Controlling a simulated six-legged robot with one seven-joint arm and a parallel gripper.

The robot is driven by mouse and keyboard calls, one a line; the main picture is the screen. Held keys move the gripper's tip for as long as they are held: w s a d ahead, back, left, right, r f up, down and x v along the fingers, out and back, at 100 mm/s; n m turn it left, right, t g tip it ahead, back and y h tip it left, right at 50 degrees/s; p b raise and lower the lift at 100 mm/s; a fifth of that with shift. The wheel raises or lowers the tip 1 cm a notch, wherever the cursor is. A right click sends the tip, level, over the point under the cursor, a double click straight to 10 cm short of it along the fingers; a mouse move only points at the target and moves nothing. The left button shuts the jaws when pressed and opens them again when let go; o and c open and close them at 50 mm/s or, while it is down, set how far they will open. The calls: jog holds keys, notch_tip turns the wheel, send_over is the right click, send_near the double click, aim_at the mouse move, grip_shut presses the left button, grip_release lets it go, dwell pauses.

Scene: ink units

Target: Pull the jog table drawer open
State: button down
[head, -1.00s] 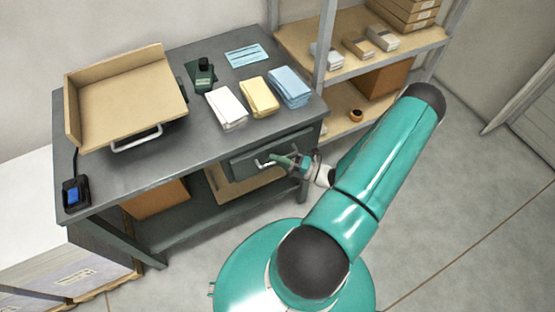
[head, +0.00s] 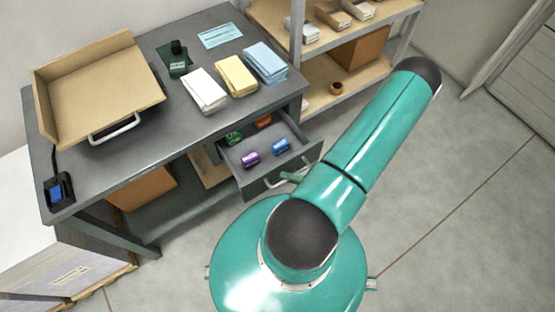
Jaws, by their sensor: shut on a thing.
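The drawer (head: 240,156) under the right end of the dark grey jog table (head: 128,168) stands pulled well out. Inside it lie a purple item (head: 250,159), a blue item (head: 281,146), a green item (head: 234,137) and an orange item (head: 264,121). My gripper (head: 291,177) is shut on the drawer handle (head: 279,182) at the drawer's front. My arm hides most of the gripper and part of the drawer front's right side.
On the tabletop are a tan jogger tray (head: 100,82), white, yellow and blue (head: 265,62) stacks, a dark stamp-like item (head: 178,62) and a control box (head: 59,191). A shelf rack (head: 335,70) stands at the right. The floor at the right is clear.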

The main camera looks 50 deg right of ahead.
jog(key=s, duration=0.2)
jog(key=s+a, duration=0.1)
jog(key=s, duration=0.1)
jog(key=shift+s+a, duration=0.1)
jog(key=shift+a, duration=0.05)
jog(key=c, duration=1.5)
grip_release()
jog(key=v, duration=1.4)
jog(key=shift+r, duration=0.15)
